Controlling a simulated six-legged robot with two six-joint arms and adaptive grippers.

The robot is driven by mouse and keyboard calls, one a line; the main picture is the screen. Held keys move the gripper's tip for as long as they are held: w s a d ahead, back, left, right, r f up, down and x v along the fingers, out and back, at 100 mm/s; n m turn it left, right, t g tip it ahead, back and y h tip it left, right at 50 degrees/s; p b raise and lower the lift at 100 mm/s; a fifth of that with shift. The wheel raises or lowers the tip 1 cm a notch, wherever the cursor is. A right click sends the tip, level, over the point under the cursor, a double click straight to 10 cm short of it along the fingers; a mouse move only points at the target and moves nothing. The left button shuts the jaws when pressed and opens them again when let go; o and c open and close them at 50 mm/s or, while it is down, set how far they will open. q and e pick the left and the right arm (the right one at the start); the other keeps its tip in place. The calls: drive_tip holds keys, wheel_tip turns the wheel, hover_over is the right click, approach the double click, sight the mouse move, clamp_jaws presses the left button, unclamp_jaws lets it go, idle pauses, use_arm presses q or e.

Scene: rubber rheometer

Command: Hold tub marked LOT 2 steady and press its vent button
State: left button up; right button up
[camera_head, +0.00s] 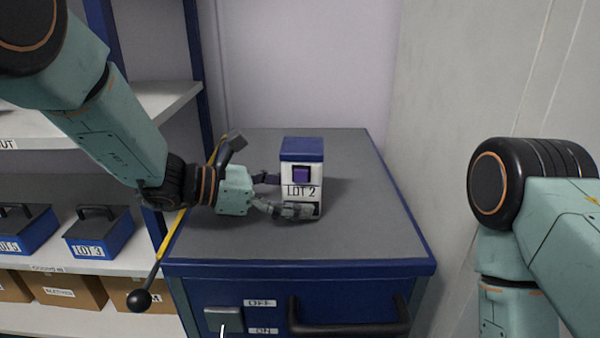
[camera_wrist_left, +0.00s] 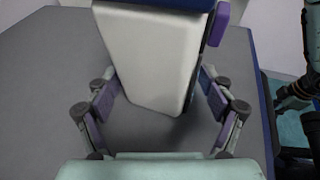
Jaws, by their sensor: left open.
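The tub marked LOT 2 (camera_head: 287,208) is a white box with a blue lid, standing upright on the grey cabinet top (camera_head: 345,235). Its purple vent button (camera_head: 301,175) sits in a dark frame on the front face, above the label. My left gripper (camera_head: 284,196) is open, coming in from the left, with one finger in front of the tub and the other behind. In the left wrist view the tub (camera_wrist_left: 155,60) stands between the finger pads, with gaps on both sides; the button (camera_wrist_left: 221,20) sticks out at its right. My right gripper is out of view.
A lever with a black ball knob (camera_head: 139,300) stands at the cabinet's left. A switch (camera_head: 223,320) with OFF and ON labels and a dark handle (camera_head: 350,328) are on its front. Shelves at left hold blue tubs, one marked LOT 3 (camera_head: 99,238). A wall is at right.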

use_arm(q)
drive_tip(key=shift+c, duration=0.3)
drive_tip(key=c, duration=0.6)
drive_tip(key=shift+o, duration=0.2)
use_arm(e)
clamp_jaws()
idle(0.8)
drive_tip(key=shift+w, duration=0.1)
